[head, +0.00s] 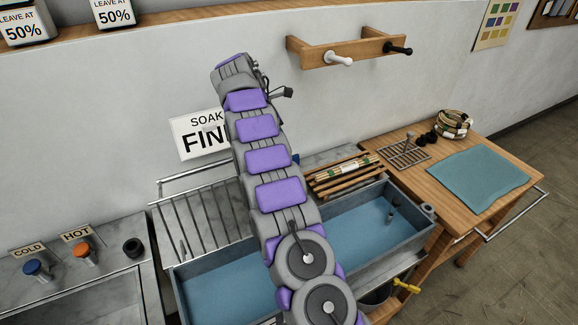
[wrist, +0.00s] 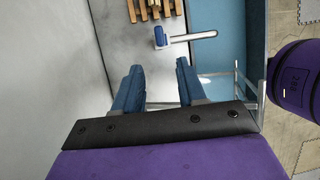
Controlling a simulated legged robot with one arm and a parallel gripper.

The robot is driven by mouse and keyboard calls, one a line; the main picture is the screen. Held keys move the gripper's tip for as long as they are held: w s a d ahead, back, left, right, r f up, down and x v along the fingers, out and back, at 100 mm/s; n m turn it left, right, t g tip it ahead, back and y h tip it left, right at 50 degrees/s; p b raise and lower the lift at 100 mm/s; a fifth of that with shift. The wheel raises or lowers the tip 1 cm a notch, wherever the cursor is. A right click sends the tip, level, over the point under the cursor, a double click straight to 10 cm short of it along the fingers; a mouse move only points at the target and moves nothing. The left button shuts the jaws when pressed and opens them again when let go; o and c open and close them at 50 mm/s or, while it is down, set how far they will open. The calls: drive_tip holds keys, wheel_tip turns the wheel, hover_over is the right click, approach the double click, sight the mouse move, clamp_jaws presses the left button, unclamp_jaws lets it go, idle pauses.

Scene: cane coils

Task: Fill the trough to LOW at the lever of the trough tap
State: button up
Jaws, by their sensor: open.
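The trough (head: 411,238) is a grey basin with blue water on both sides of my arm; a strip of the blue also shows in the wrist view. The trough tap (wrist: 195,37), a silver spout with a blue lever (wrist: 159,37), stands on the grey ledge beside the trough. In the head view a small blue bit (head: 295,158), likely this lever, peeks out beside my arm, which hides the rest. My gripper (wrist: 158,67) has two blue fingers, apart and empty, short of the lever in the picture. Its fingers are hidden in the head view. A LOW mark is not readable.
A dark post (head: 390,214) stands in the water. A yellow handle (head: 406,285) is below. Wall pegs (head: 340,58) are above. Cold (head: 36,270) and hot (head: 83,254) knobs are left.

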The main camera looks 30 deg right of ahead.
drive_tip(key=b, duration=0.3)
hover_over(295, 158)
drive_tip(key=w, duration=0.2)
wheel_tip(295, 158, down, 4)
drive_tip(key=b+x, duration=0.1)
drive_tip(key=x, duration=0.1)
drive_tip(key=b+x, duration=0.1)
drive_tip(key=x, duration=0.1)
drive_tip(key=b+x, duration=0.1)
drive_tip(key=x, duration=0.1)
drive_tip(key=shift+s+a+f, duration=0.25)
drive_tip(key=shift+a, duration=0.05)
drive_tip(key=shift+a+r, duration=0.15)
drive_tip(key=shift+a, duration=0.65)
drive_tip(key=shift+c, duration=0.9)
drive_tip(key=shift+a, duration=0.55)
drive_tip(key=shift+c, duration=1.4)
drive_tip(key=shift+d, duration=0.35)
clamp_jaws()
drive_tip(key=shift+s+d, duration=0.1)
drive_tip(key=shift+d, duration=0.25)
